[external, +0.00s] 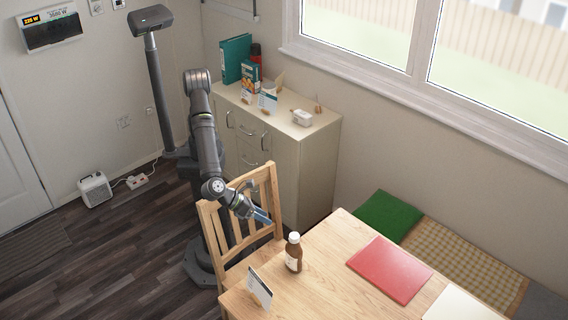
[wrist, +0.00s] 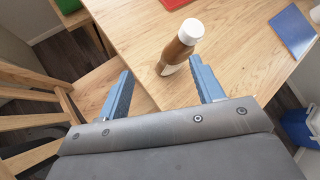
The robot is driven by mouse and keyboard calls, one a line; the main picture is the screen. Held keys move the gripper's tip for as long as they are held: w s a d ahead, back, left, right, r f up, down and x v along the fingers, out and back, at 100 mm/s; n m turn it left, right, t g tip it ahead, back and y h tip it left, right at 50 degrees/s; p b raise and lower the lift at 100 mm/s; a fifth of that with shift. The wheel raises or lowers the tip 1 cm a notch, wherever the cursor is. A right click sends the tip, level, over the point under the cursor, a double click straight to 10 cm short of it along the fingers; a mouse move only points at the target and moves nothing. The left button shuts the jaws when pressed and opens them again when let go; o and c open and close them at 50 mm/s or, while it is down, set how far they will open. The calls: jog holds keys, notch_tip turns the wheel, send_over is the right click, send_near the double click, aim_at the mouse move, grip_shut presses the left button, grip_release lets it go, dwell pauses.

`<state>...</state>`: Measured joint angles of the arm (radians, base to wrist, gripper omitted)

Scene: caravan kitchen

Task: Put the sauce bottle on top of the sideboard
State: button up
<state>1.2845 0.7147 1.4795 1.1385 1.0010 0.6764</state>
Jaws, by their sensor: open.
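The sauce bottle (external: 293,254) is brown with a white cap and a pale label, and stands upright on the wooden table near its left corner. In the wrist view the bottle (wrist: 178,52) is ahead of and between my two blue fingers, apart from both. My gripper (external: 262,216) is open and empty, just beyond the table's edge near the chair; its fingers also show in the wrist view (wrist: 160,88). The cream sideboard (external: 316,143) stands against the wall under the window, with several items on its top.
A wooden chair (external: 262,185) stands between the sideboard and the table (external: 334,250), close beside my arm. A card (external: 259,287) stands near the bottle, and a red folder (external: 389,269) lies farther right. The sideboard top holds a teal binder (external: 236,58), boxes and a small white item (external: 302,117).

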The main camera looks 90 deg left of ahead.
aim_at(294, 237)
jog(key=shift+w+d+f+m+t+h, duration=0.15)
jog(key=shift+w+d+f+m+t, duration=0.6)
jog(key=shift+w, duration=1.5)
jog(key=shift+w+d+f+m+t+h, duration=0.2)
jog(key=shift+w+d+f+m, duration=1.05)
jog(key=shift+w, duration=0.95)
jog(key=shift+w+d+f+m+t+h, duration=0.15)
jog(key=shift+w+d+f+m+t, duration=0.4)
jog(key=shift+w+f+m, duration=1.2)
jog(key=shift+w+r+n, duration=0.45)
jog(key=shift+w+r, duration=0.05)
jog(key=shift+r, duration=0.1)
grip_shut()
